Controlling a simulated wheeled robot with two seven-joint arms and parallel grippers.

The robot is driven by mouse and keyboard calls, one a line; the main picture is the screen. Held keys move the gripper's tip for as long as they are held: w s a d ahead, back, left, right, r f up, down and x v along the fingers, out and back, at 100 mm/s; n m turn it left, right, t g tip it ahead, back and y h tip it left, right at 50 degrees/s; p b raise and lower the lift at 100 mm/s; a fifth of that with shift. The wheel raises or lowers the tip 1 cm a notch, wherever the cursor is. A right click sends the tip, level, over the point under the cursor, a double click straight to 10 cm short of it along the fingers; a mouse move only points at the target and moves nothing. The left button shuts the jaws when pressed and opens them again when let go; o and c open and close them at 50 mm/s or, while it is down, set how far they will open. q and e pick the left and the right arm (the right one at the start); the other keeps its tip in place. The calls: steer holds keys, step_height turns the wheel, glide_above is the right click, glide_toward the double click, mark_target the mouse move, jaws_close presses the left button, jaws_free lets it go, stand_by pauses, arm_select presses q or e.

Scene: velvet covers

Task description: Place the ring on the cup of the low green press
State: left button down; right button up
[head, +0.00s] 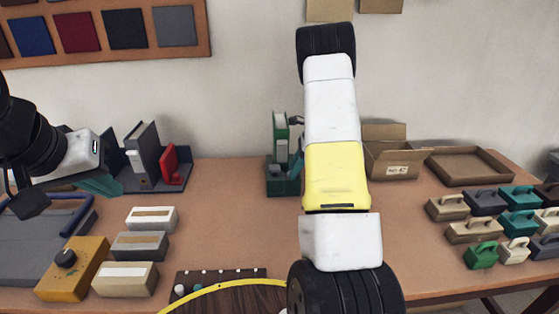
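The green press (281,165) stands on the table near the wall, with a low dark green base and an upright part bearing a pale panel. My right arm partly covers its right side, and its cup cannot be made out. I cannot pick out the ring.
Beige, grey and white boxes (141,245) and an orange box with a black knob (73,267) stand front left. An open carton (390,158), a shallow brown tray (468,181) and several handled blocks (518,222) lie right. A yellow-edged round wooden surface (235,297) shows at the bottom.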

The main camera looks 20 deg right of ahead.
steer(key=shift+s+f, duration=0.1)
steer(key=shift+s, duration=0.1)
steer(key=a+v, duration=0.1)
steer(key=v, duration=1.2)
steer(key=s+a+r+n, duration=0.4)
steer(key=a+r, duration=0.1)
steer(key=r, duration=0.3)
steer(key=s+a+r+n+t+h, duration=0.1)
steer(key=s+a+r+n, duration=0.3)
steer(key=s+a+n, duration=0.3)
steer(key=s+a+r+n+t, duration=0.2)
steer(key=s+a+r+n, duration=0.25)
steer(key=s, duration=0.45)
steer(key=s+a+f+n, duration=0.1)
steer(key=s+a+n, duration=0.1)
steer(key=s+n, duration=0.1)
steer(key=s+a+f+n+t+h, duration=0.1)
steer(key=s+a+n, duration=0.1)
steer(key=s+n, duration=0.2)
steer(key=s, duration=0.2)
steer(key=shift+s+a+t, duration=0.25)
steer(key=shift+t, duration=0.05)
